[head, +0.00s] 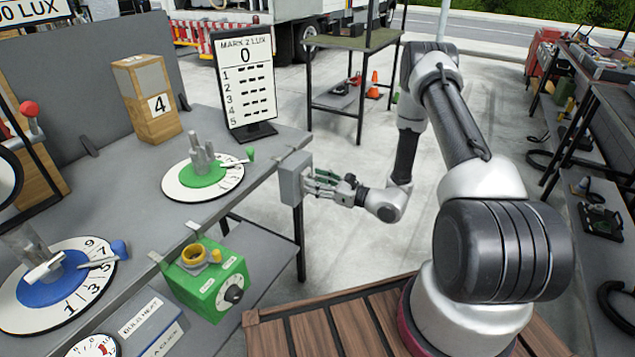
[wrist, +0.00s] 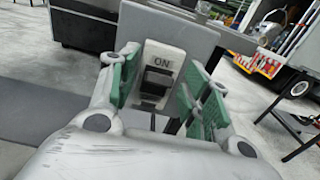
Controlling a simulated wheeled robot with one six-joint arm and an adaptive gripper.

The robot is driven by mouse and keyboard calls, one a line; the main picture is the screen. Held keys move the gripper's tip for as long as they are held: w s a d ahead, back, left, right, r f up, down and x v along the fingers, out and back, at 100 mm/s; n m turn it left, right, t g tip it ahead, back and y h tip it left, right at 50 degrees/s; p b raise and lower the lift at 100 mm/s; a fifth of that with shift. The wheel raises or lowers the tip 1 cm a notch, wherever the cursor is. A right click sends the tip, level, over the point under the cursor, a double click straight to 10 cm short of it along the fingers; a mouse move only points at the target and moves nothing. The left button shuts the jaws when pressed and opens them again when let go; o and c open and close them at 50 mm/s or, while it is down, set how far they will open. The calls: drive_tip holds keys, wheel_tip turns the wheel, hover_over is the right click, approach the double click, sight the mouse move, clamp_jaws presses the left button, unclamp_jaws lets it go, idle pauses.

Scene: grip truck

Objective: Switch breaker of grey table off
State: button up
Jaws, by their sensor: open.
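The grey table (head: 125,190) fills the left of the head view. A grey breaker box (head: 294,178) is fixed at its right edge. In the wrist view the breaker (wrist: 158,75) faces me, with a white plate marked "ON" and a dark rocker switch (wrist: 155,88). My gripper (head: 318,185) is close in front of the box; its green-padded fingers also show in the wrist view (wrist: 160,92). The fingers are open and stand to either side of the switch with nothing between them. I cannot tell whether a fingertip touches the box.
A green box (head: 208,282) with a dial hangs at the table's front edge. On the table are a green dial (head: 200,183), a blue dial (head: 62,285), a wooden block marked 4 (head: 150,100) and a scoreboard (head: 243,80). A dark stand (head: 352,42) is behind; the floor between is clear.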

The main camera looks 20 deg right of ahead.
drive_tip(key=c, duration=1)
drive_tip(key=shift+s+d+f+t+y, duration=0.1)
drive_tip(key=shift+f+t+y, duration=0.45)
drive_tip(key=shift+t+y, duration=0.45)
drive_tip(key=o, duration=1)
drive_tip(key=v, duration=1.2)
